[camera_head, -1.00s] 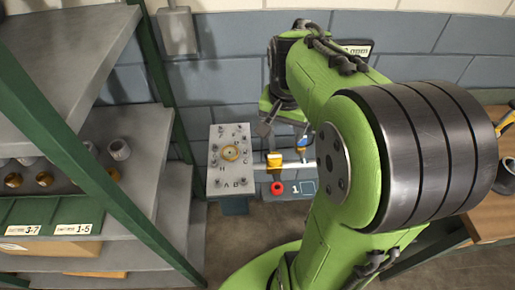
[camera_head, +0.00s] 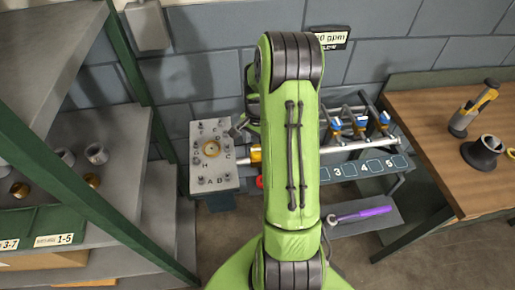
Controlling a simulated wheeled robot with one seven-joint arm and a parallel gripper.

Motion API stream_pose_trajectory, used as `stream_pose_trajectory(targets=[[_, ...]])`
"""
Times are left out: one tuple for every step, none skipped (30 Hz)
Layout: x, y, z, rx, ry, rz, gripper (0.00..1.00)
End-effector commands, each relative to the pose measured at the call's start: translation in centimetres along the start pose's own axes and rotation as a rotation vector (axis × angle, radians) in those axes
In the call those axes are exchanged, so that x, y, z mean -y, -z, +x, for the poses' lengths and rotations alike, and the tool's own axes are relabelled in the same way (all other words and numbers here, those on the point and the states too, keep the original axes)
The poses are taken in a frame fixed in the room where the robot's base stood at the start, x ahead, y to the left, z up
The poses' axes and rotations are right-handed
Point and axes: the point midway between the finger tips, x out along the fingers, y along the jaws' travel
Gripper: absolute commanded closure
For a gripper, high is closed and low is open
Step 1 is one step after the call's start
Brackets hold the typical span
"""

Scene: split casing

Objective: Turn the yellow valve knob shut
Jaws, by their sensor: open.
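A yellow knob-like part (camera_head: 255,155) sits at the left end of a horizontal pipe, just right of a grey panel (camera_head: 226,184). My arm hides its right side. I cannot tell which yellow part is the valve knob. My gripper (camera_head: 240,130) is open, above and left of the yellow part at the pipe's end, and partly hidden by my arm. It appears apart from it.
A red button (camera_head: 260,182), mostly hidden, is below the pipe. Numbered labels (camera_head: 355,169) run along the bench front. A purple-handled tool (camera_head: 362,213) lies on a lower shelf. Metal shelving (camera_head: 95,135) closes the left; a wooden table (camera_head: 440,170) stands right.

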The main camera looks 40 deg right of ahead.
Motion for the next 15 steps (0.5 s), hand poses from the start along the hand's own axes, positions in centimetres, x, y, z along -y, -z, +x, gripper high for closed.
stream_pose_trajectory(targets=[[-0.1, -0.1, 1.1, 0.003, -0.003, 0.000, 0.22], [-0.1, 0.0, 1.6, 0.003, -0.002, 0.000, 0.22], [-0.1, 0.0, 2.1, 0.002, -0.002, 0.000, 0.22], [0.0, 0.0, 2.4, 0.001, -0.001, 0.000, 0.22], [0.0, 0.0, 2.7, 0.001, -0.001, 0.000, 0.22], [0.0, 0.0, 2.9, 0.001, -0.001, 0.000, 0.22], [0.0, 0.0, 3.0, 0.000, -0.001, 0.000, 0.22], [0.0, 0.0, 3.1, 0.000, 0.000, 0.000, 0.22], [0.0, 0.0, 3.1, -0.001, 0.000, 0.000, 0.22], [0.0, 0.0, 3.1, -0.001, 0.001, 0.000, 0.22], [0.0, 0.0, 3.1, -0.001, 0.001, 0.000, 0.22], [0.0, 0.0, 3.1, -0.001, 0.001, 0.000, 0.22], [0.0, 0.0, 3.1, -0.001, 0.001, 0.000, 0.22], [0.0, 0.0, 3.1, -0.001, 0.000, 0.000, 0.22], [0.0, 0.0, 3.1, -0.001, 0.000, 0.000, 0.27]])
